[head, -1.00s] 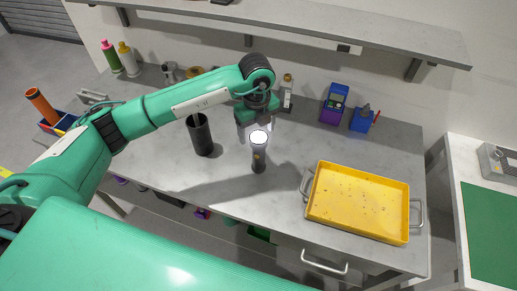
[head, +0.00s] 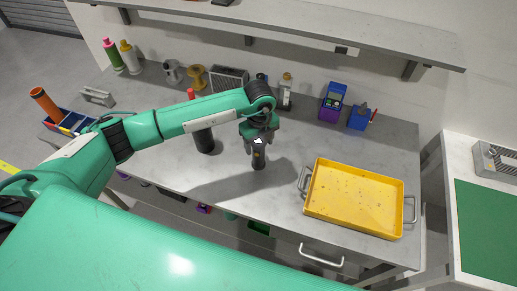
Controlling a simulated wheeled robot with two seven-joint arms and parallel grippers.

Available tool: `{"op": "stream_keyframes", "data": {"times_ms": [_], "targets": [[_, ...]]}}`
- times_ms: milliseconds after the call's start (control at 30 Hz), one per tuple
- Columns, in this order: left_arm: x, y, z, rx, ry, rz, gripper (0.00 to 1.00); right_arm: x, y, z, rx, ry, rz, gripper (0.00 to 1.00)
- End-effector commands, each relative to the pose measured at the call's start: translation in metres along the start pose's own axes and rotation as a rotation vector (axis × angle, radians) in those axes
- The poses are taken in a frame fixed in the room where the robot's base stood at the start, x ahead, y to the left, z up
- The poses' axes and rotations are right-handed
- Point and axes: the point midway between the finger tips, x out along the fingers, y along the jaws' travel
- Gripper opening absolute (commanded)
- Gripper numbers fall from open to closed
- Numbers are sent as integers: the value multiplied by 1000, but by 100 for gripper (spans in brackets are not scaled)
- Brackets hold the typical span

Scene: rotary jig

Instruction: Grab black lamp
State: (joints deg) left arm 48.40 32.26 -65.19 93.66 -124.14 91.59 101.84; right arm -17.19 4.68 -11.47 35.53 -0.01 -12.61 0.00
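The black lamp (head: 259,161) stands upright on the grey workbench (head: 225,188), left of the yellow tray. Its lit white head is now mostly covered by my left gripper (head: 259,143). The gripper points down from above, with its fingers at the lamp's upper part, one on each side. The frames do not show whether the fingers press on the lamp. My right gripper is not in view.
A dark cylinder (head: 204,140) stands close left of the lamp, partly behind my arm. The yellow tray (head: 352,226) with metal handles lies to the right. Bottles, spools and a purple-blue device (head: 331,103) line the back under a shelf (head: 300,27). The bench front is clear.

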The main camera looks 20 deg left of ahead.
Motion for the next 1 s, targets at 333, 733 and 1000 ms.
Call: {"op": "stream_keyframes", "data": {"times_ms": [333,733,1000], "targets": [[-1,0,0,0,0,-1,23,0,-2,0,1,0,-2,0],[-26,-1,1,0,-2,-3,23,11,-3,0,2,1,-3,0],[-97,-2,1,2,-4,-7,23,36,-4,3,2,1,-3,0]]}}
